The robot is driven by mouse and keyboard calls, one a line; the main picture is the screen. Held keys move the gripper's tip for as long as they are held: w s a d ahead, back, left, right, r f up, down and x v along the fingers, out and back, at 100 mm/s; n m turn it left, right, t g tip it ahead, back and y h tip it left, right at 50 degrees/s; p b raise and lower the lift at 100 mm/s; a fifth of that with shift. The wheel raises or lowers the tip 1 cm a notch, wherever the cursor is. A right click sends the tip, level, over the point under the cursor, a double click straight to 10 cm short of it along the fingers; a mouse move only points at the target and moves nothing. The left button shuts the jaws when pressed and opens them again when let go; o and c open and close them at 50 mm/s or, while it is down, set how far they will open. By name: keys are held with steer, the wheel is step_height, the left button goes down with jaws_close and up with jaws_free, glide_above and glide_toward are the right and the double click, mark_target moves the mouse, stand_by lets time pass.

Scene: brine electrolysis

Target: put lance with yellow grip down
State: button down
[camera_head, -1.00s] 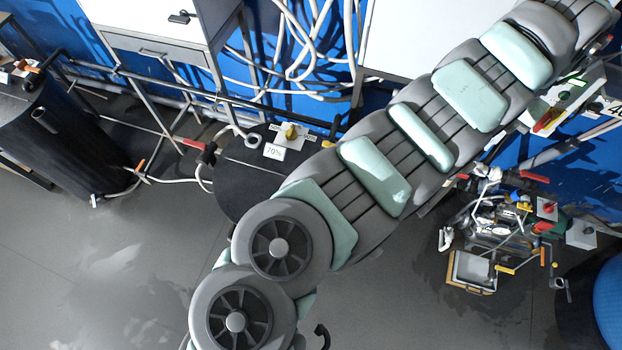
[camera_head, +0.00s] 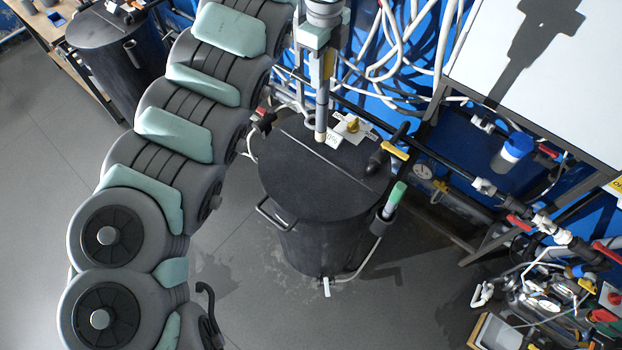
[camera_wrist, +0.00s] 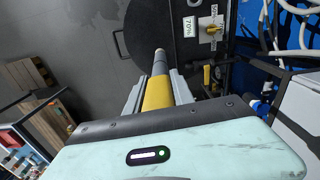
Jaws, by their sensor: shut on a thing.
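My gripper (camera_head: 327,62) is shut on the lance's yellow grip (camera_wrist: 157,93). The lance's grey shaft (camera_head: 321,112) hangs down from it, roughly upright, over the dark lid of the round black tank (camera_head: 295,185). The lance's tip (camera_wrist: 160,54) also shows in the wrist view; I cannot tell whether it touches the lid or is above it. Both jaws (camera_wrist: 157,97) lie along the sides of the yellow grip. A holder tube (camera_head: 381,222) on the tank's right side has a green-gripped item (camera_head: 396,194) standing in it.
A label and yellow knob (camera_head: 352,125) sit on the tank lid. A black pipe with a yellow-handled valve (camera_head: 393,150) reaches the lid's right side. White hoses (camera_head: 385,60) hang behind. A white-topped cabinet (camera_head: 540,70) stands right. The floor (camera_head: 400,310) in front is clear.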

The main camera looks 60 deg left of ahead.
step_height(320, 180, down, 20)
steer(key=s+a+p, duration=0.1)
steer(key=s+p, duration=0.1)
steer(key=p, duration=0.2)
steer(key=shift+s+a+m, duration=0.4)
steer(key=shift+f, duration=0.25)
steer(key=c, duration=1.1)
jaws_free()
